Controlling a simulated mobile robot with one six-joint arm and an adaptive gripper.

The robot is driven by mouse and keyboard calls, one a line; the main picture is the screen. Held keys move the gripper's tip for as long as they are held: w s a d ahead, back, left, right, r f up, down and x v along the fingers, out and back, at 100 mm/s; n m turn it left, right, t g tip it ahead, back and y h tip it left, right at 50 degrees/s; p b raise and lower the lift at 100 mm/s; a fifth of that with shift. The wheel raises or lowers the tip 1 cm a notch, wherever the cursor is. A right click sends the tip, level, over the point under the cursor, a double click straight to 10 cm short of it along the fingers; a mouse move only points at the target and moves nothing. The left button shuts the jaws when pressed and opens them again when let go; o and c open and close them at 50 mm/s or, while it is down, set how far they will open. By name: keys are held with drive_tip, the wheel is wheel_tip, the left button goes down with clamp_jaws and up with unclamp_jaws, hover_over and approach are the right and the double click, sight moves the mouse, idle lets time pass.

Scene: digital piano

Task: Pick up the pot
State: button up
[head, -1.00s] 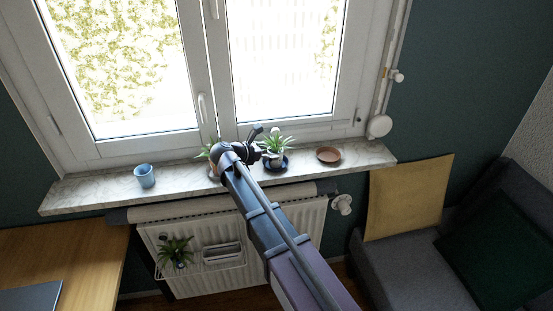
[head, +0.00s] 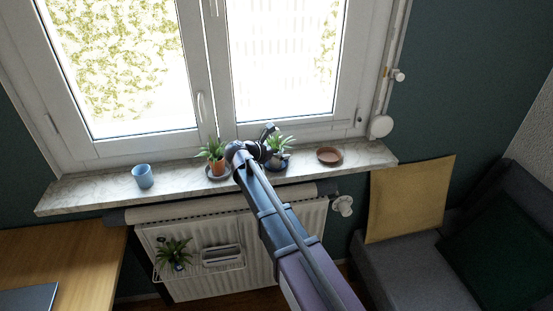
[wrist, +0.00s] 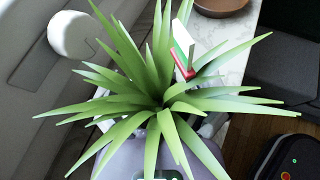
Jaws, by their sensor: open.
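A potted green plant in a light pot (head: 279,160) stands on the windowsill, on a dark saucer (head: 283,167). My gripper (head: 269,141) is open at this plant's left side and covers part of it. Whether it touches the pot is hard to tell. In the wrist view the long leaves (wrist: 165,95) fill the middle and hide most of the pot below. A second plant in a terracotta pot (head: 217,168) stands on a saucer to the left of my gripper.
A blue cup (head: 143,176) stands at the sill's left, and a brown dish (head: 329,155) right of the plant. The window (head: 212,130) is close behind. The radiator (head: 215,278) below carries a rack with another plant (head: 174,253). The marble sill (head: 370,156) is bare at its right end.

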sight(280, 151)
drive_tip(key=shift+c, duration=0.2)
drive_tip(key=c, duration=1.2)
drive_tip(key=shift+o, duration=0.2)
drive_tip(key=shift+r, duration=0.25)
wheel_tip(280, 151, up, 3)
drive_tip(key=p, duration=0.3)
drive_tip(key=shift+s+r+p, duration=0.2)
drive_tip(key=shift+r+p, duration=0.1)
drive_tip(key=shift+p, duration=0.2)
drive_tip(key=s, duration=1.5)
drive_tip(key=shift+s+a+r+p, duration=0.3)
drive_tip(key=shift+a+r+p, duration=0.1)
drive_tip(key=shift+r+p, duration=0.05)
